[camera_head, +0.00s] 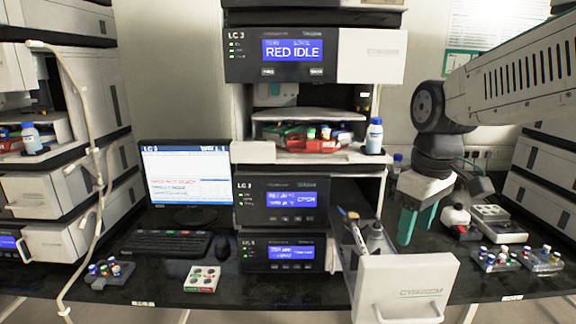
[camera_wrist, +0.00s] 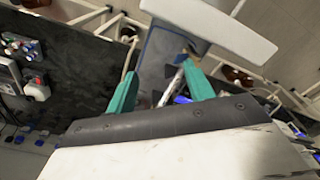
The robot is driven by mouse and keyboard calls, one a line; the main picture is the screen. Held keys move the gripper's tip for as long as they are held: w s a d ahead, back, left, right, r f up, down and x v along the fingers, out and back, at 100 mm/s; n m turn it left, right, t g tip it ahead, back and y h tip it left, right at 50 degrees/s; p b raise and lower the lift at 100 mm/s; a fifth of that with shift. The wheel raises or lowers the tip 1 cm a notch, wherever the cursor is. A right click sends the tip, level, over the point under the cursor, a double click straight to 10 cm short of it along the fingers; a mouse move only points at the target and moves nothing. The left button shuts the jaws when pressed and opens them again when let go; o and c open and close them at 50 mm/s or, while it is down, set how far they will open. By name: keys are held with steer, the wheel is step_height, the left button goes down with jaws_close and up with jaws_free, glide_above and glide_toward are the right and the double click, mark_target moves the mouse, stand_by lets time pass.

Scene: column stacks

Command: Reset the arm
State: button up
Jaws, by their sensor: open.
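My gripper (camera_head: 418,222) hangs from my arm at the right in the head view, with its green fingers pointing down over the black bench. The fingers are apart and nothing is between them. In the wrist view my gripper (camera_wrist: 160,92) also shows its two green fingers spread. Beyond them is the pulled-out drawer (camera_head: 405,287), left of my gripper in the head view.
The central instrument stack (camera_head: 282,205) stands left of my gripper. A blue-capped bottle (camera_head: 374,136) stands on its shelf. A monitor (camera_head: 186,175) and keyboard (camera_head: 160,243) stand at left.

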mark_target(435, 272)
steer(key=s+m, duration=0.1)
steer(key=s, duration=0.2)
steer(key=s+r+m, duration=0.1)
steer(key=s+m, duration=0.1)
steer(key=s, duration=0.1)
steer(key=s+m+t, duration=0.1)
steer(key=s+m, duration=0.1)
steer(key=s, duration=0.1)
steer(key=shift+d+r, duration=0.25)
steer(key=shift+r, duration=0.05)
steer(key=s+d+f+m, duration=0.2)
steer(key=s+f, duration=0.3)
steer(key=s, duration=0.5)
steer(key=shift+s+d+g, duration=0.15)
steer(key=shift+d+g, duration=0.15)
steer(key=shift+d, duration=0.4)
steer(key=shift+f, duration=0.1)
